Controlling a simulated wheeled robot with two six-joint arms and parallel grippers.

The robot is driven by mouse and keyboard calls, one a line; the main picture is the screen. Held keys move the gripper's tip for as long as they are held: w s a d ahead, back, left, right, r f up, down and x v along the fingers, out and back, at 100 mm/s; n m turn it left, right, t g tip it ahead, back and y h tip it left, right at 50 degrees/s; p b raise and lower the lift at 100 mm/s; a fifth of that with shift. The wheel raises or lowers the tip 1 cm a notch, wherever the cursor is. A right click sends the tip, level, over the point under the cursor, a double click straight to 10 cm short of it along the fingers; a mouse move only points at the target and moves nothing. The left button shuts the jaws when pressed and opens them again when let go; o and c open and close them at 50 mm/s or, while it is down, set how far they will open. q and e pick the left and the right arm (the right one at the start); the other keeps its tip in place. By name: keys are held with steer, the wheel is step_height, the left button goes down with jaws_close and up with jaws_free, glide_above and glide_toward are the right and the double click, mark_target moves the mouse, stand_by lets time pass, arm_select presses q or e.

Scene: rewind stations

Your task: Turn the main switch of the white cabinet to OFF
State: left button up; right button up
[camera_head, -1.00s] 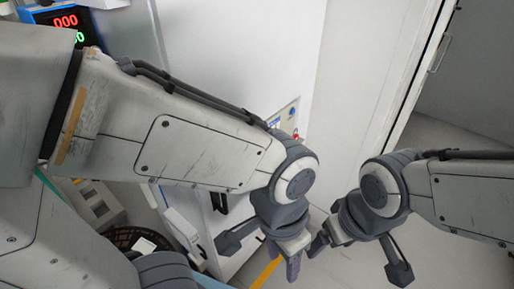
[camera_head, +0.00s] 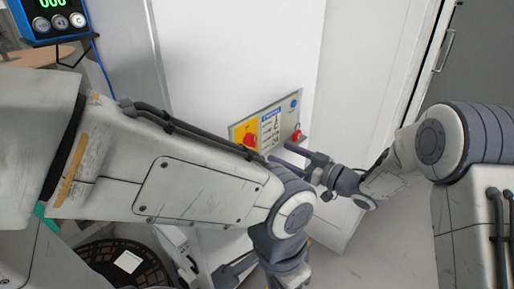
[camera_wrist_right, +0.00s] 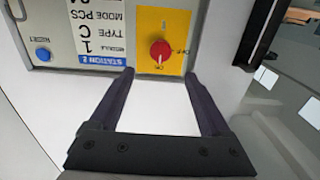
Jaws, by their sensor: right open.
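The white cabinet (camera_head: 240,70) carries a control panel with a red rotary main switch (camera_head: 250,139) on a yellow plate. In the right wrist view the red switch (camera_wrist_right: 160,50) lies just beyond the fingertips, roughly centred between them, and the panel appears upside down. I cannot surely read the switch's pointer position. My right gripper (camera_head: 280,154) is open and empty, its two dark fingers pointing at the panel, apart from the switch. The open fingers also show in the right wrist view (camera_wrist_right: 158,76). My left arm crosses the lower left of the head view; its fingers are out of frame.
Beside the switch are a "STATION 2" label (camera_wrist_right: 97,35) and a blue reset button (camera_wrist_right: 42,55). A red button (camera_head: 297,135) sits at the panel's right edge. A blue display box (camera_head: 53,20) stands at upper left, a dark reel (camera_head: 115,262) at lower left.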

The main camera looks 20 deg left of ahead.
mark_target(254, 143)
steer(key=x, duration=1)
jaws_close()
steer(key=shift+s+f+n+b, duration=0.1)
steer(key=shift+f+n+b, duration=0.1)
steer(key=shift+n+b, duration=1.15)
steer(key=n+b, duration=1.2)
steer(key=shift+s+a+f+n+b, duration=0.1)
steer(key=shift+s+f+n+b, duration=0.1)
steer(key=shift+n+b, duration=0.2)
steer(key=shift+r+n+b, duration=0.1)
steer(key=shift+n+b, duration=1.1)
steer(key=shift+n, duration=0.05)
jaws_free()
